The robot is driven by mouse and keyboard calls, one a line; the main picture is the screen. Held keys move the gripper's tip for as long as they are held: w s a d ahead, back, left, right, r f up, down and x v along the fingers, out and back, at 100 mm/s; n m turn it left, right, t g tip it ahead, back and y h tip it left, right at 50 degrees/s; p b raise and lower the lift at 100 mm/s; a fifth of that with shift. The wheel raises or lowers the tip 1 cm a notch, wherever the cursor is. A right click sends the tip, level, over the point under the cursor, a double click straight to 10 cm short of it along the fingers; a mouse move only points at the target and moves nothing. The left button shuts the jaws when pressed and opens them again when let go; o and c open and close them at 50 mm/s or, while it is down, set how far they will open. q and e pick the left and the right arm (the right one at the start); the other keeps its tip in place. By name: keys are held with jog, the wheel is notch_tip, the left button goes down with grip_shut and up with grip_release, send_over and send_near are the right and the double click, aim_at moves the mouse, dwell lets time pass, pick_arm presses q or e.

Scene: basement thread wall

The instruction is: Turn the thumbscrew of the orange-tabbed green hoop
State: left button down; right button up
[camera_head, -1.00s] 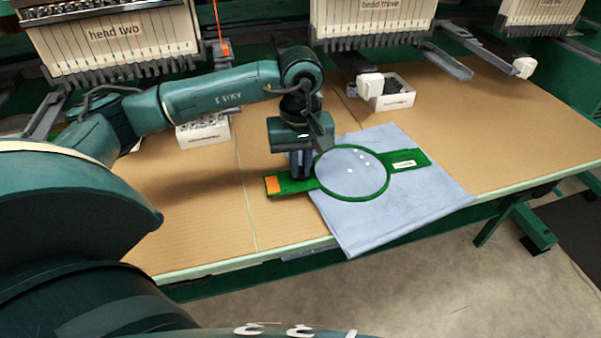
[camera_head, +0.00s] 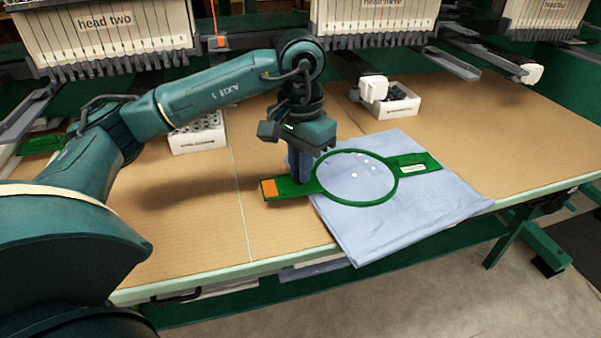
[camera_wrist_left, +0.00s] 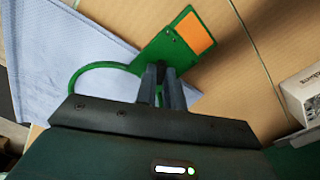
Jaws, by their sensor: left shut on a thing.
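The green hoop (camera_head: 394,190) lies on a folded light-blue cloth (camera_head: 400,225) on the table. Its left arm carries an orange tab (camera_head: 269,188) and reaches off the cloth; its right arm carries a white label (camera_head: 413,168). My left gripper (camera_head: 301,181) points down at the joint between the hoop's ring and the tabbed arm. In the left wrist view its fingers (camera_wrist_left: 161,76) are shut on a small dark thumbscrew (camera_wrist_left: 160,67) next to the orange tab (camera_wrist_left: 194,34). The fingers hide most of the thumbscrew. My right gripper is not in view.
A white box of small parts (camera_head: 200,134) stands behind my left arm, and another white box (camera_head: 393,102) stands at the back right. Machine heads with needle rows (camera_head: 110,40) hang over the back edge. Another green piece (camera_head: 42,142) lies at the far left. The table's right is clear.

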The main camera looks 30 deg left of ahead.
pick_arm(q)
jog(key=shift+f+m, duration=0.2)
jog(key=shift+m, duration=0.3)
jog(key=shift+m+b, duration=0.85)
jog(key=shift+m, duration=0.35)
jog(key=shift+r+m, duration=0.1)
jog(key=shift+m, duration=0.6)
jog(key=shift+m+b, duration=0.5)
pick_arm(e)
jog(key=shift+n+g+y, duration=0.3)
jog(key=shift+n, duration=0.3)
jog(key=f, duration=0.1)
jog(key=a+f, duration=0.1)
jog(key=w+a+f, duration=0.1)
jog(key=f, duration=0.1)
jog(key=shift+w, duration=0.1)
jog(key=shift+f, duration=0.1)
pick_arm(q)
jog(key=c, duration=1.5)
grip_release()
jog(key=shift+r, duration=0.1)
